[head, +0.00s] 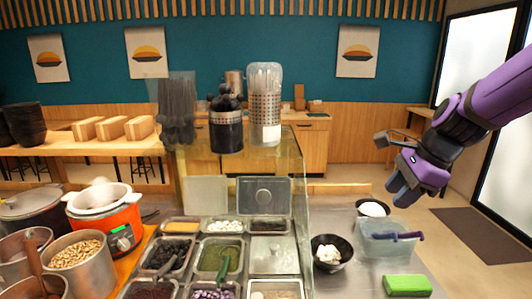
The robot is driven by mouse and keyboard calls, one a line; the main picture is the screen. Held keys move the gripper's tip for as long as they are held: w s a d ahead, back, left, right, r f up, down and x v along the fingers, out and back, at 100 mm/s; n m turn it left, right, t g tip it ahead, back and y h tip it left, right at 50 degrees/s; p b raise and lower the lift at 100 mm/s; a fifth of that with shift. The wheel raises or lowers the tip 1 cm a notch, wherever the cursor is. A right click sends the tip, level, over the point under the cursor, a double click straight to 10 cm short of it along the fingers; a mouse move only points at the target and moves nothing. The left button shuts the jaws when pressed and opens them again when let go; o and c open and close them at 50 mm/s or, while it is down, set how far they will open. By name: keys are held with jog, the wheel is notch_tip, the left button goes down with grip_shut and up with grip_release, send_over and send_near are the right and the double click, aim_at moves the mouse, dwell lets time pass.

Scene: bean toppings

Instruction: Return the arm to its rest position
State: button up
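My purple arm (492,98) reaches in from the right edge. My gripper (399,190) hangs at its end, over the right part of the counter, above the clear bin. Its dark fingertips point down and left. I see nothing held below them, but the gap between the fingers is not clear from this angle.
A clear bin (390,249) with a purple-handled tool, a black bowl with white contents (329,257), another bowl (373,208) and a green block (408,285) are on the metal counter (345,287). Topping trays (236,247), a glass guard (302,200) and an orange cooker (110,222) lie left.

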jog(key=s+d+r+n+t+h, duration=0.1)
jog(key=s+r+n+h, duration=0.1)
jog(key=s+n, duration=0.7)
jog(key=s+d+r+n+t+h, duration=0.1)
jog(key=s+r+n+h, duration=0.1)
jog(key=s+r+n, duration=0.3)
jog(key=s+n, duration=0.4)
jog(key=s, duration=0.1)
jog(key=shift+d, duration=0.35)
